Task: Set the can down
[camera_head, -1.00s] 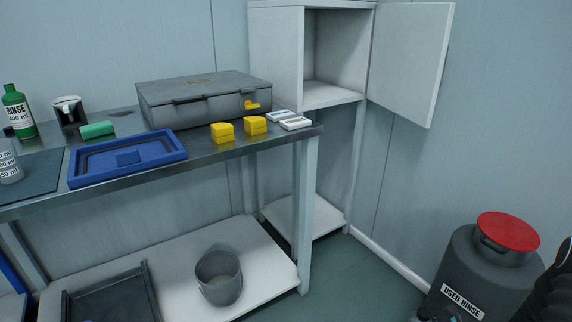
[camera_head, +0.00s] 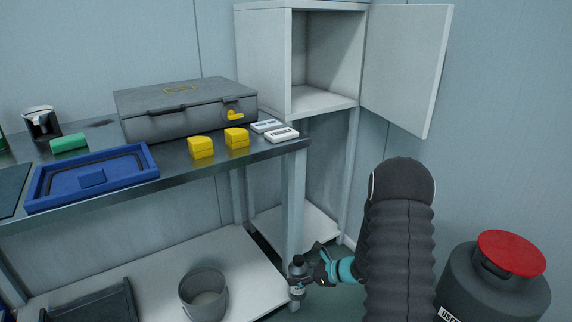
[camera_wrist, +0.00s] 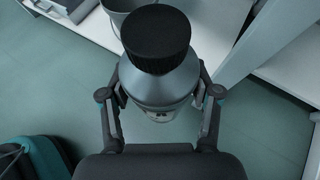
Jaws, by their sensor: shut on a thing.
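The can (camera_wrist: 158,88) is grey with a wide black cap and fills the upper middle of the wrist view. It also shows small in the head view (camera_head: 297,273), upright beside the front leg of the bench. My gripper (camera_wrist: 158,104) has a finger on each side of the can and is shut on it; in the head view it (camera_head: 308,274) reaches in from the right. The can hangs over the green floor in the wrist view. Its base is hidden there, and I cannot tell its height above the floor.
The steel bench (camera_head: 215,166) holds a blue tray (camera_head: 50,196), a grey case (camera_head: 185,108) and yellow blocks (camera_head: 237,137). A bucket (camera_head: 203,294) stands on the lower shelf (camera_head: 245,285). An open cabinet (camera_head: 265,60) stands behind; a red-lidded drum (camera_head: 495,290) stands right.

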